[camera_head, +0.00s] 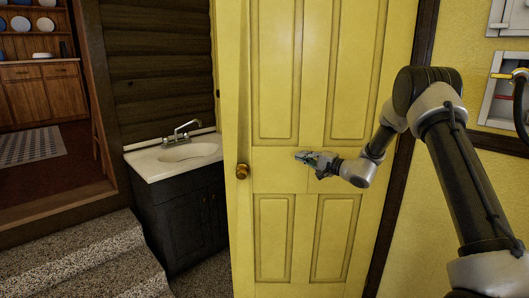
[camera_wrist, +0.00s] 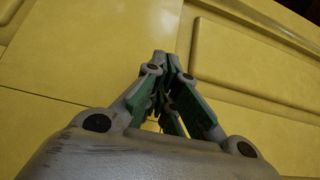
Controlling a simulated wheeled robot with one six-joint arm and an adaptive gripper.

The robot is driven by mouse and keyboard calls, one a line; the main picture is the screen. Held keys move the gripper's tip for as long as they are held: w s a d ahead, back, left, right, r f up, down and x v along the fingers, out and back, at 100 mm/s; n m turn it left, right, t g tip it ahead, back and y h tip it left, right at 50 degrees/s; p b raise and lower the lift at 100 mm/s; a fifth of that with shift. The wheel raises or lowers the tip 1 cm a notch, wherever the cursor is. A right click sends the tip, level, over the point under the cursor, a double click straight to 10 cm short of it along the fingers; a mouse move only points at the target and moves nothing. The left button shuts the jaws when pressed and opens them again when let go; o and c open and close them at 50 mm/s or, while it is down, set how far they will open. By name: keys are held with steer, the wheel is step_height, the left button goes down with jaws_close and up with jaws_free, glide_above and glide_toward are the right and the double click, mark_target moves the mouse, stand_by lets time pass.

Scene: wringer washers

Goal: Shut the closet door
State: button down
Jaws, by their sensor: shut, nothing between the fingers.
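The yellow panelled closet door (camera_head: 273,178) stands partly open in the head view, with a gap on its left side. A round brass knob (camera_head: 242,171) is near its left edge. My gripper (camera_head: 300,155) is shut and empty in front of the door's middle rail, to the right of the knob and a little higher. In the wrist view my gripper (camera_wrist: 168,62) has its fingers together, with the yellow door (camera_wrist: 60,45) filling the background. I cannot tell whether the fingertips touch the door.
Through the opening on the left are a white sink (camera_head: 190,152) on a dark cabinet (camera_head: 183,222) and a dark plank wall (camera_head: 155,70). Speckled steps (camera_head: 85,255) lie at the lower left. A yellow wall with metal boxes (camera_head: 508,95) is at the right.

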mark_target(299, 151)
steer(key=shift+w, duration=2)
steer(key=shift+w, duration=2)
steer(key=shift+d, duration=0.1)
steer(key=w, duration=0.4)
steer(key=shift+d, duration=0.3)
